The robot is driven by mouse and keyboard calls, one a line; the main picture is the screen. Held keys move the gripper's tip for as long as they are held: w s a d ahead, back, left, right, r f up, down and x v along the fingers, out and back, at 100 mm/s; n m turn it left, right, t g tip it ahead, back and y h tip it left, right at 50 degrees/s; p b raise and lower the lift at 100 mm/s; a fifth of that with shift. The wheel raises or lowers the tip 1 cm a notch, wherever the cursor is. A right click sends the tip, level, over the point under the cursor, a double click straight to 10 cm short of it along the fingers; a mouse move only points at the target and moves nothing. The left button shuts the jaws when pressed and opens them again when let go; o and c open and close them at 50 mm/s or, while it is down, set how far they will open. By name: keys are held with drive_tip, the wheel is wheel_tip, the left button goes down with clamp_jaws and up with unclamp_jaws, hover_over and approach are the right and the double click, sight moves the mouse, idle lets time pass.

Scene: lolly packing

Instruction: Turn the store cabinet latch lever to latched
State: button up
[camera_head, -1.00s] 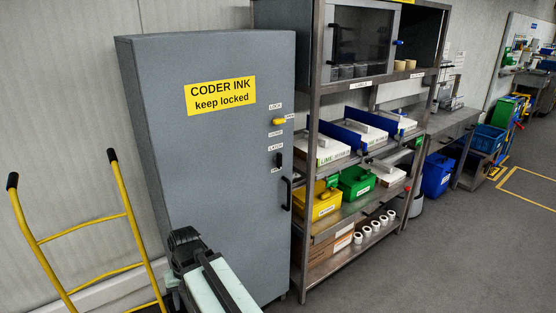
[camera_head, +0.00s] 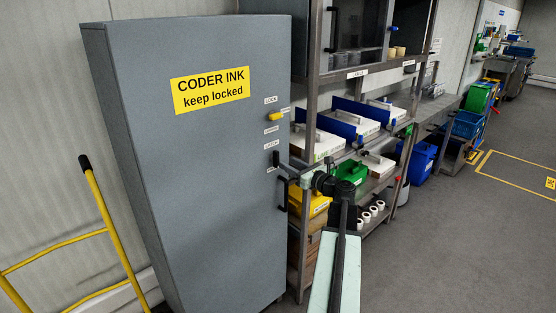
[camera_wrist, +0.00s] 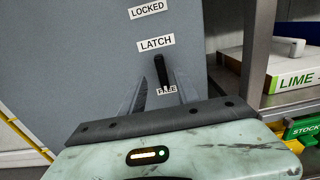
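The store cabinet (camera_head: 200,190) is a tall grey cabinet with a yellow "CODER INK keep locked" sign. Its black latch lever (camera_head: 276,158) is on the right side of the door, under a LATCH label. In the wrist view the lever (camera_wrist: 161,70) stands between the LATCH label (camera_wrist: 156,43) and the FREE label (camera_wrist: 166,90), its lower end close to FREE. My gripper (camera_wrist: 161,78) is open, with one finger on each side of the lever. I cannot tell whether either finger touches it. In the head view my gripper (camera_head: 285,170) reaches the door from the right.
A yellow lock knob (camera_head: 277,116) sits above the lever, and a black door handle (camera_head: 282,194) below it. A metal shelf rack (camera_head: 302,240) with bins and boxes stands close on the right. A yellow hand truck (camera_head: 105,215) stands at left. Grey floor is open at right.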

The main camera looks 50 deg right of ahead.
sight(278, 158)
drive_tip(key=w, duration=0.6)
drive_tip(key=shift+w+d, duration=0.3)
